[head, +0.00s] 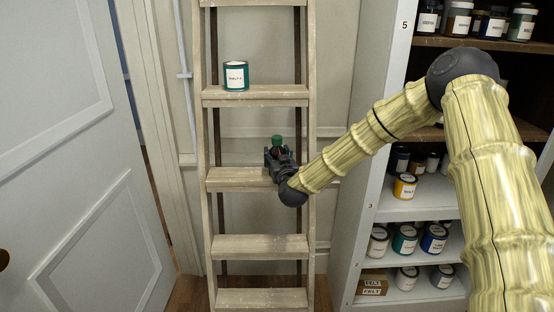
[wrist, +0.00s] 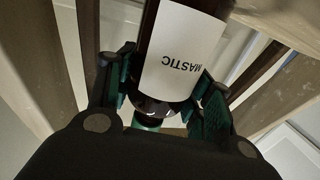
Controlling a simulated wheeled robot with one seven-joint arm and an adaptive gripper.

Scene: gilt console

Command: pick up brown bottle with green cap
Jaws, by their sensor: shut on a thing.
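The brown bottle with a green cap (head: 277,141) is upright at a step of the wooden ladder, its green cap showing above my gripper (head: 279,156). My gripper is shut on the bottle, with a finger on each side of it. In the wrist view the dark brown bottle (wrist: 160,20) has a white label reading MASTIC, upside down in the picture. My gripper (wrist: 164,82) closes around its label area there. The bottle's base is hidden in the head view, so I cannot tell whether it touches the step.
The ladder (head: 257,180) stands against the wall, with a teal can (head: 236,76) on a higher step. A white shelf unit (head: 408,207) with several jars and cans stands at the right. A panelled door (head: 75,160) is at the left.

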